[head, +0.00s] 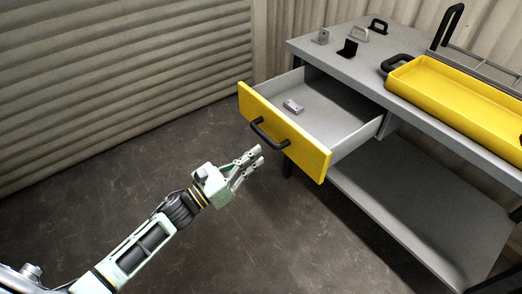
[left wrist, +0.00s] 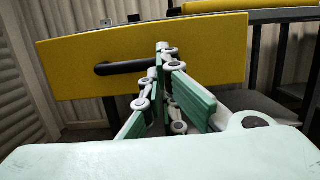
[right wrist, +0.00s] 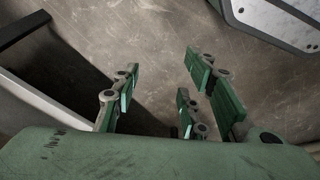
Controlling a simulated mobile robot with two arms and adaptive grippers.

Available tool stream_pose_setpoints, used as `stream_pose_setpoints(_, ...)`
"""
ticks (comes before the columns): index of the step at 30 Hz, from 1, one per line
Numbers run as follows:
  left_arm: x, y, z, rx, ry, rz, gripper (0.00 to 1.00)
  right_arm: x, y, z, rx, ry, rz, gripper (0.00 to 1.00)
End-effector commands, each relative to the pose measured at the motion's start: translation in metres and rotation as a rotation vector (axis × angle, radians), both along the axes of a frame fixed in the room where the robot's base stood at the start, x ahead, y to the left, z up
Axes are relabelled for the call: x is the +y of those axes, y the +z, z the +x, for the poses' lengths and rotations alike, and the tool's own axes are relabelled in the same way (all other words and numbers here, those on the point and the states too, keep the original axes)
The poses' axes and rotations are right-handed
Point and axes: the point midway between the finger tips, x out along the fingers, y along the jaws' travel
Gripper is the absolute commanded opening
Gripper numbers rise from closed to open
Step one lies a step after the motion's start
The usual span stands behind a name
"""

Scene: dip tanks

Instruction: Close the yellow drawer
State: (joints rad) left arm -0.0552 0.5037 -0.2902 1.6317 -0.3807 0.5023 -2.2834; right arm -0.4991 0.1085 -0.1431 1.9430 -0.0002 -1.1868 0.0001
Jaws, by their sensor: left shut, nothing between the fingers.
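The drawer with the yellow front (head: 285,131) is pulled out of the grey workbench (head: 349,69). Its black handle (head: 269,133) is on the outer face. A small grey metal bracket (head: 293,106) lies inside the drawer. My left gripper (head: 256,156) is shut and empty, just in front of the yellow front and near the handle, with a gap that is hard to judge. In the left wrist view the yellow front (left wrist: 215,55) fills the background, and the handle (left wrist: 122,67) passes behind the fingers. My right gripper (right wrist: 155,75) is open and empty above the floor.
A yellow tray (head: 450,95) with black handles stands on the bench top. Several small brackets, including a black one (head: 348,48), sit at the bench's back left corner. A lower shelf (head: 415,205) lies beneath the drawer. The floor (head: 120,190) to the left is clear.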

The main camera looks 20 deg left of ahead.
Motion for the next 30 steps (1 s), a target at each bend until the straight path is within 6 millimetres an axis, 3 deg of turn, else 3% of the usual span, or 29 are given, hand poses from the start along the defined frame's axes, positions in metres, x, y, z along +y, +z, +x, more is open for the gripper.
stream_pose_setpoints(6, -0.015, 0.005, 0.019, -0.001, 0.001, -0.001, 0.00, 0.000, -0.001, 0.001, -0.003, 0.000, 0.001, 0.40)
stream_pose_setpoints(24, -0.020, 0.005, 0.025, -0.001, 0.000, -0.001, 0.00, 0.000, -0.005, -0.002, 0.009, 0.000, -0.001, 0.40)
stream_pose_setpoints(30, -0.031, 0.003, 0.040, -0.002, 0.000, -0.002, 0.00, -0.001, 0.029, 0.003, -0.019, -0.003, 0.001, 0.40)
